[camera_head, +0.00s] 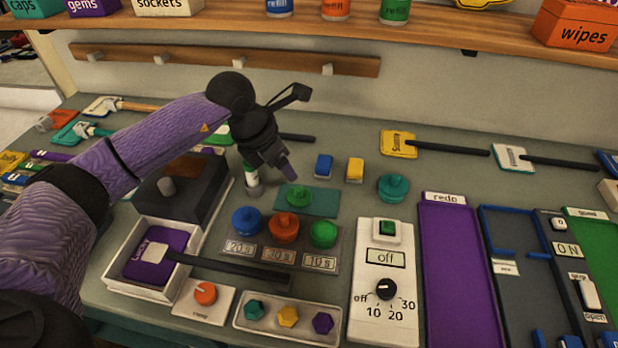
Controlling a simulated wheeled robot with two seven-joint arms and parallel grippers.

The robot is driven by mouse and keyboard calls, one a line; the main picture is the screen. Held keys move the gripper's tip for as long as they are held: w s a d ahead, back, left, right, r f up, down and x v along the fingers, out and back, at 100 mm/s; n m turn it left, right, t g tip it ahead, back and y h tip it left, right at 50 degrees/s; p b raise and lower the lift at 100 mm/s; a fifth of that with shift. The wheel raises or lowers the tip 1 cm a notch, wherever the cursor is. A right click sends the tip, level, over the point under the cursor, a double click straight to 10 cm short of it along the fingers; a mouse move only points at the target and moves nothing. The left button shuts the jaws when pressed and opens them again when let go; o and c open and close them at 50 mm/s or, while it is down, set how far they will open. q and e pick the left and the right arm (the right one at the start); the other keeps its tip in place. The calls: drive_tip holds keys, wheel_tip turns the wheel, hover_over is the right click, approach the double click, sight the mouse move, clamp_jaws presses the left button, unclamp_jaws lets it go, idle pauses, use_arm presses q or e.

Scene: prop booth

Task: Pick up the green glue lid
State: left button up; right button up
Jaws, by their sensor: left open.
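A green knobbed lid (299,195) lies on a small teal mat (322,204) at the middle of the bench. Another green knobbed piece (323,234) sits at the right end of a grey holder, beside a blue one (247,221) and an orange one (284,228). I cannot tell for certain which green piece is the glue lid. My left gripper (297,132) is open and empty, above and behind the mat, with its lower finger over the mat's far side. A small white and green bottle (252,181) stands under my wrist, partly hidden. My right gripper is not in view.
A teal knobbed piece (393,187) lies right of the mat. Blue (323,166) and yellow (355,169) blocks lie behind it. A wooden shelf (300,27) overhangs the back.

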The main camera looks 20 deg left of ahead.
sight(298, 189)
use_arm(q)
drive_tip(key=b+x, duration=0.2)
drive_tip(key=x, duration=0.7)
drive_tip(key=shift+s+f, duration=0.1)
drive_tip(key=shift+s, duration=0.05)
drive_tip(key=shift+c, duration=0.5)
drive_tip(key=c, duration=0.7)
clamp_jaws()
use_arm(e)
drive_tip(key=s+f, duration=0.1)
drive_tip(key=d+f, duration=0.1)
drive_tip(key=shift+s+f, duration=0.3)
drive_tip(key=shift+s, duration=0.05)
